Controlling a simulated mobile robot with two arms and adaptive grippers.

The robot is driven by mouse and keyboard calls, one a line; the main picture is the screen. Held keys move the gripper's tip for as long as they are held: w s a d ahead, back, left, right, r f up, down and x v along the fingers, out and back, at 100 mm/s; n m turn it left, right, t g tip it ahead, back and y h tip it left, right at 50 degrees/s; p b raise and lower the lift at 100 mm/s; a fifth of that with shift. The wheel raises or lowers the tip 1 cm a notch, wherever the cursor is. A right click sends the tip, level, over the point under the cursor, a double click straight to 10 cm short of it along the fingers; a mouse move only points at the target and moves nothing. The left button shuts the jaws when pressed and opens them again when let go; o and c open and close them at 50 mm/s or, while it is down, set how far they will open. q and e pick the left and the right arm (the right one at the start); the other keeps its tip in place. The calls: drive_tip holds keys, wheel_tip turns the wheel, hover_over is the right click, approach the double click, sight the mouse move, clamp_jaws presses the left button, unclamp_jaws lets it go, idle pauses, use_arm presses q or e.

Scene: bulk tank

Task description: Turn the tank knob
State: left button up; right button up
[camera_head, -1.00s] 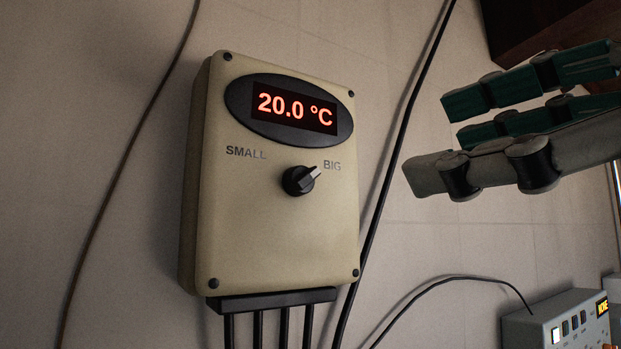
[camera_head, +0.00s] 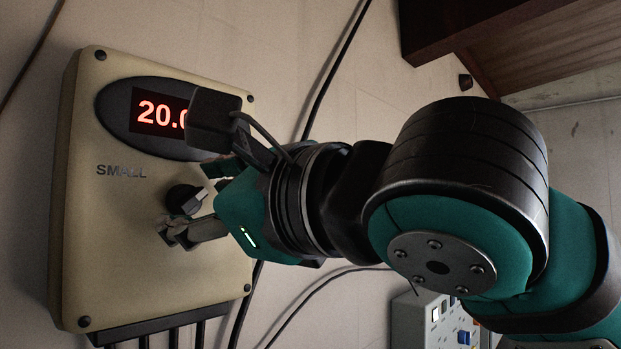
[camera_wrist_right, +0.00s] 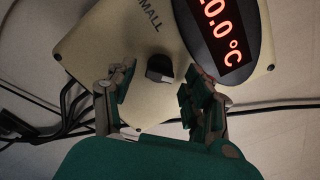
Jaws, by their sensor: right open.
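The tank knob (camera_head: 187,199) is a black dial with a pale pointer on a beige control box (camera_head: 110,245). In the head view its pointer side faces right, toward my gripper. The knob also shows in the right wrist view (camera_wrist_right: 159,68). My right gripper (camera_head: 192,205) is open at the box front, with one finger below the knob and the others partly hidden beside it. In the right wrist view the fingers (camera_wrist_right: 152,88) stand on either side of the knob, with gaps. The display reads 20.0 °C in the wrist view. My left gripper is not in view.
Black cables (camera_head: 340,70) run along the wall right of the box. A grey panel with buttons (camera_head: 437,318) stands at the lower right. A dark wooden piece (camera_head: 500,35) hangs at the upper right. The "BIG" label is hidden behind my gripper.

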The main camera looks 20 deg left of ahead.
drive_tip(key=shift+w+a, duration=0.2)
drive_tip(key=shift+a, duration=0.4)
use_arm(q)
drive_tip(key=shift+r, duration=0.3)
use_arm(e)
clamp_jaws()
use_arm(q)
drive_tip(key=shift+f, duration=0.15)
